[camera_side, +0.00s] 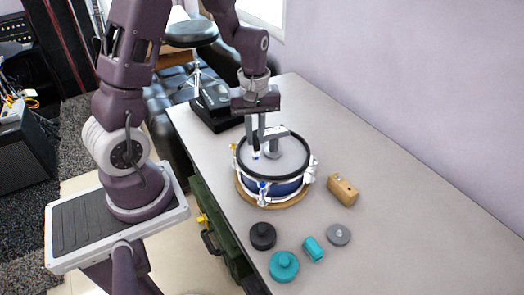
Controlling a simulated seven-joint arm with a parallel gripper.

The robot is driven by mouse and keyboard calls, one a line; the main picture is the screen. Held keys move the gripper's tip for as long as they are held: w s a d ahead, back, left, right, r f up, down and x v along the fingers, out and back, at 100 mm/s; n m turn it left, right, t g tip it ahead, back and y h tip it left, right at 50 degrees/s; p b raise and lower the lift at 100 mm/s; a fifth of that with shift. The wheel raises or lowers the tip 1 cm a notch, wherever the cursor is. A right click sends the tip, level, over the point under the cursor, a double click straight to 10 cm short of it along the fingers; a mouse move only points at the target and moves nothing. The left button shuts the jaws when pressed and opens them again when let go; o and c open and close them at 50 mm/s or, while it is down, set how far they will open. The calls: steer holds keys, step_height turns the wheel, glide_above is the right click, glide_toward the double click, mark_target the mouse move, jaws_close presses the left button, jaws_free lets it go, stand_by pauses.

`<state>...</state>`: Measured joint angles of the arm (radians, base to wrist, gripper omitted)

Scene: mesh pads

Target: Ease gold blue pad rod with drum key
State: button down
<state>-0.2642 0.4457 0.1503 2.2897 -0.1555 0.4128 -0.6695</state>
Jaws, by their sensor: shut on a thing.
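A round drum pad (290,150) with a pale mesh head, black hoop and blue shell sits on the table on a wooden ring. Rods and lugs stand around its rim. One at the front (262,190) has a blue mark, and one at the left rim (233,147) shows yellowish and blue. My gripper (256,143) points down over the back left part of the pad. It is shut on a small grey piece that looks like the drum key, partly hidden by the fingers. A grey post with a round foot (272,152) shows beside the fingers, over the mesh head.
A wooden block (342,190) lies right of the pad. In front are a black knobbed disc (262,236), a teal knobbed disc (284,267), a teal cylinder (313,249) and a grey disc (338,234). A black device (214,107) stands behind left. The table's right side is clear.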

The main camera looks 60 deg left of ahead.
steer(key=s+a+r+n, duration=0.1)
steer(key=a+n, duration=0.3)
steer(key=a, duration=0.8)
steer(key=shift+s+r, duration=0.15)
steer(key=shift+r, duration=0.7)
glide_above(233, 145)
steer(key=shift+a+f, duration=0.15)
steer(key=shift+f, duration=1.55)
steer(key=shift+a+f, duration=0.1)
steer(key=shift+f, duration=1.55)
steer(key=c, duration=2.1)
jaws_free()
steer(key=shift+c, duration=0.2)
jaws_close()
